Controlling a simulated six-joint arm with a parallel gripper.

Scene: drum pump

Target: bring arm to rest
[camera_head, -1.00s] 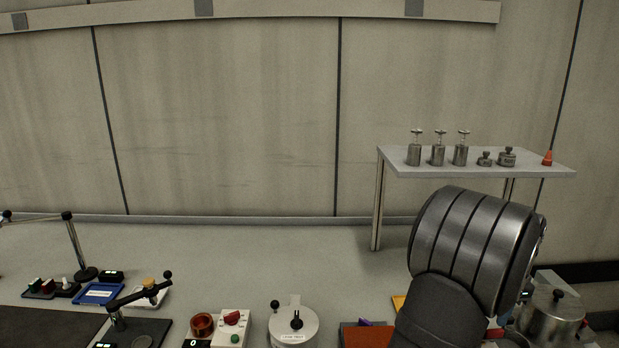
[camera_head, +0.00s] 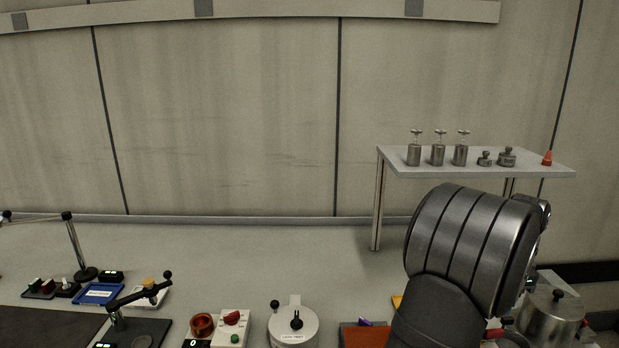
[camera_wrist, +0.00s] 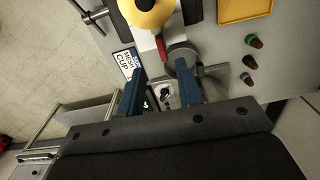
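My arm's thick dark grey, ribbed link (camera_head: 470,245) stands at the right of the head view, in front of the bench and below the shelf. My gripper itself is outside the head view. In the wrist view my gripper (camera_wrist: 160,75) shows two blue fingers standing apart, with no object clearly held between them. Beyond the fingers are a yellow round part (camera_wrist: 148,12), a red lever (camera_wrist: 162,48) and a grey round disc (camera_wrist: 182,54). A small metal fitting (camera_wrist: 166,96) shows between the fingers; its distance from them is hard to tell.
A grey shelf (camera_head: 400,171) with metal bottles and weights stands behind my arm. A steel pot (camera_head: 553,318) is right of it. A white lidded pot (camera_head: 293,328), a white switch box (camera_head: 234,327) and a black-handled stand (camera_head: 140,297) are on the bench. A yellow tray (camera_wrist: 245,10) shows in the wrist view.

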